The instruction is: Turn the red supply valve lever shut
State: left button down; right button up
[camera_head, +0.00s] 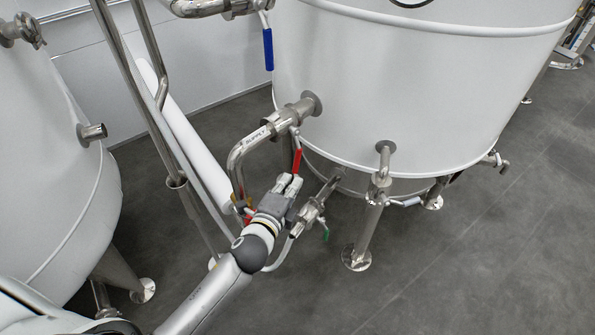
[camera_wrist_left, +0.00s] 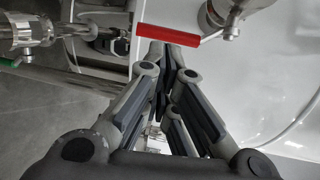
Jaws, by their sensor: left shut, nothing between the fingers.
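The red supply valve lever (camera_head: 297,160) hangs down from the valve on the pipe labelled SUPPLY (camera_head: 258,138), beside the big white tank. My left gripper (camera_head: 290,181) is just below the lever's lower end, with its fingers together. In the left wrist view the red lever (camera_wrist_left: 168,35) lies across the picture just beyond the fingertips of my left gripper (camera_wrist_left: 167,50). The fingers are shut with nothing between them. Whether the tips touch the lever I cannot tell. My right gripper is not in view.
The white tank (camera_head: 420,90) stands behind the valve. A blue lever (camera_head: 268,48) hangs above, and a green-handled valve (camera_head: 325,235) sits right of my gripper. Steel pipes (camera_head: 150,110) run close on the left, near a second tank (camera_head: 45,170). Floor is clear at right.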

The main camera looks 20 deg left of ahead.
pick_arm(q)
jog(key=shift+x, duration=2.65)
jog(key=shift+w+d, duration=0.1)
jog(key=shift+w+d+f, duration=0.2)
jog(key=shift+w, duration=0.2)
jog(key=shift+w+d+f, duration=0.2)
jog(key=shift+w+d, duration=0.05)
jog(key=shift+w, duration=0.1)
